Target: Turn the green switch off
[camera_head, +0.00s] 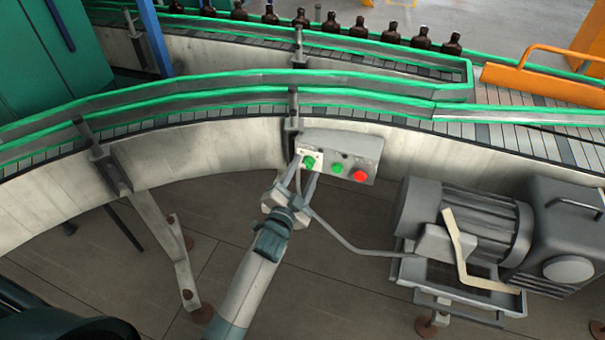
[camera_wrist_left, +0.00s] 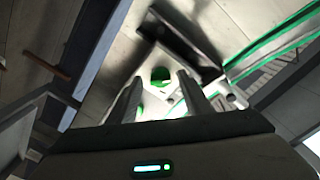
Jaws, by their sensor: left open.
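A grey control box (camera_head: 345,151) is fixed to the side of the conveyor in the head view. A green switch (camera_head: 309,162) sits on a pale plate at its left end. My left gripper (camera_head: 302,174) is open and empty, its two fingers pointing up at this switch from just below. In the left wrist view, a green knob (camera_wrist_left: 160,75) shows between and beyond the open fingers (camera_wrist_left: 159,80). I cannot tell whether the fingers touch it, nor which position the switch is in. My right gripper is not in view.
A smaller green button (camera_head: 337,168) and a red button (camera_head: 360,176) sit to the right on the box. A grey motor (camera_head: 465,222) stands at the lower right. Amber bottles (camera_head: 360,28) stand on the far conveyor. Open floor (camera_head: 340,305) lies below the box.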

